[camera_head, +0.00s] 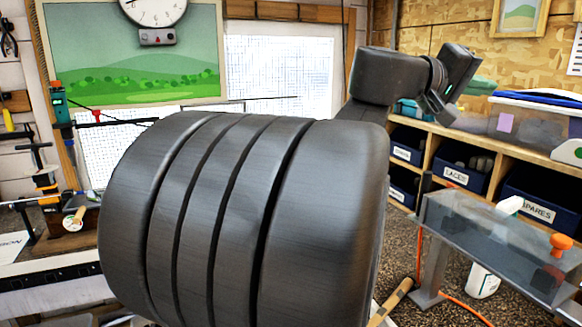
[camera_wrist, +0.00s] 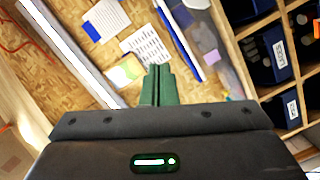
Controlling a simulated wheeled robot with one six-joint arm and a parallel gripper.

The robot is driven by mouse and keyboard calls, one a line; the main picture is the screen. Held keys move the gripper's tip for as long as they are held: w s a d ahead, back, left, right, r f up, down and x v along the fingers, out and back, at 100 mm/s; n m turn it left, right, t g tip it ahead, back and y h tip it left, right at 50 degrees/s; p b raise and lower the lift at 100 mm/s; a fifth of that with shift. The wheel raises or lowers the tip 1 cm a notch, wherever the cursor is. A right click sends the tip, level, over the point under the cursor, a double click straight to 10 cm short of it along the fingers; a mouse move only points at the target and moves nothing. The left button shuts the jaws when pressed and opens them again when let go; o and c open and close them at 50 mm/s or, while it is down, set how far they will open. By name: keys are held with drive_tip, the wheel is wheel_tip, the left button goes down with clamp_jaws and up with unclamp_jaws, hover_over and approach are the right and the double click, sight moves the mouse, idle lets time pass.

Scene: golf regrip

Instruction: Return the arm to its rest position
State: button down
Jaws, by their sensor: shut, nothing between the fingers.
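My arm fills the middle of the head view, with its large dark links close to the camera. The fingers point at open air, with the wooden wall and shelf beyond.
Shelves at right hold dark blue bins (camera_head: 463,166) and a clear tub (camera_head: 535,122) on top. A grey bench-like stand (camera_head: 490,240) with an orange knob (camera_head: 561,244) is at lower right. A workbench with a clamp (camera_head: 40,180) is at left. My arm hides the centre.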

drive_tip(key=shift+w+a+r, duration=0.15)
drive_tip(key=shift+w+a, duration=0.05)
drive_tip(key=shift+w, duration=0.3)
